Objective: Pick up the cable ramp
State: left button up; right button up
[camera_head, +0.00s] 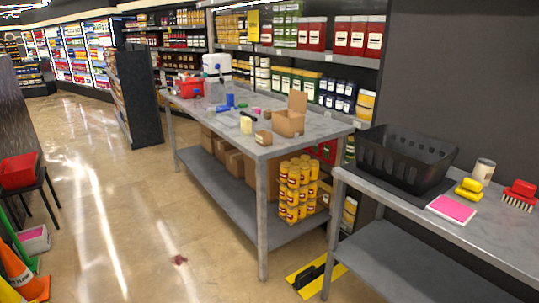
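What looks like the cable ramp (304,280), a low yellow and black piece, lies on the floor at the bottom centre-right of the head view. It sits by the gap between the two metal tables, and a table leg stands close to its right side. Part of it may be hidden by the table legs. Neither my left nor my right gripper shows in this view.
A metal table (335,134) with boxes stands behind the ramp. Another table (500,232), with a black basket (402,160), is at the right. An orange cone (27,283) and a red bin (19,171) are at the left.

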aim_at(308, 281)
jog(key=i+z, duration=0.2)
jog(key=i, duration=0.25)
jog(key=i+j+z, duration=0.2)
jog(key=i, duration=0.2)
jog(key=i+j+z, duration=0.2)
jog(key=i, duration=0.2)
jog(key=i+j+z, duration=0.2)
jog(key=i, duration=0.2)
